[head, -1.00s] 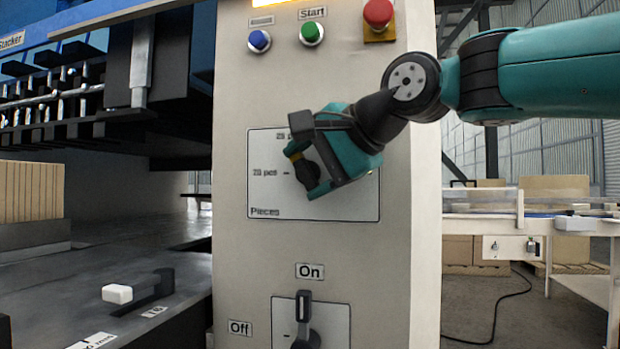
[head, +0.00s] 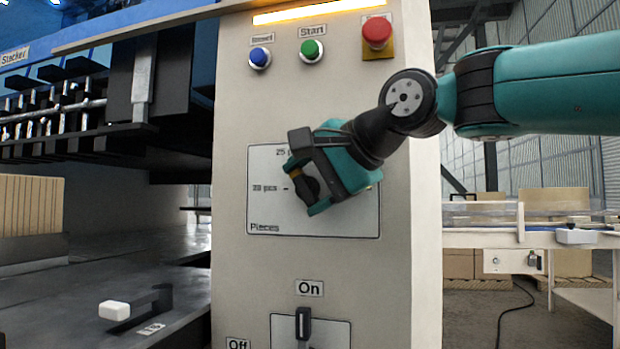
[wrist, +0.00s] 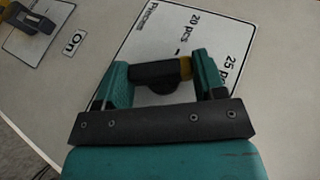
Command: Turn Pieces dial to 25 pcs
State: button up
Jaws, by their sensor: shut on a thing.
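The Pieces dial (head: 306,186) is a black knob with a yellow end, on a white plate (head: 343,222) on the cream panel. "20 pcs" is printed left of the dial and a partly hidden "25 pcs" above it. My gripper (head: 301,179) is shut on the dial, one finger on each end of its bar. In the wrist view the dial's black bar (wrist: 150,73) lies between both teal fingers, its yellow end by the right finger. In the head view the yellow end points up and left, between the two labels.
Above are a blue button (head: 260,57), a green Start button (head: 312,50) and a red button (head: 377,32). An On/Off switch (head: 303,325) sits below. Stacker machinery (head: 60,100) stands left, with a white-tipped lever (head: 115,310). A conveyor (head: 480,238) stands right, behind the panel.

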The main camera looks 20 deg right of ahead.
jog(key=shift+r+p, duration=0.15)
jog(key=shift+p, duration=0.15)
dwell(0.5)
jog(key=shift+f+t+b, duration=0.25)
jog(key=shift+t+b, duration=0.05)
jog(key=shift+b, duration=0.6)
jog(key=shift+y, duration=0.3)
jog(key=shift+r+p, duration=0.3)
jog(key=shift+p, duration=0.3)
jog(key=shift+f+g+h+p, duration=0.15)
jog(key=shift+g+h+p, duration=0.25)
jog(key=shift+h+p, duration=0.1)
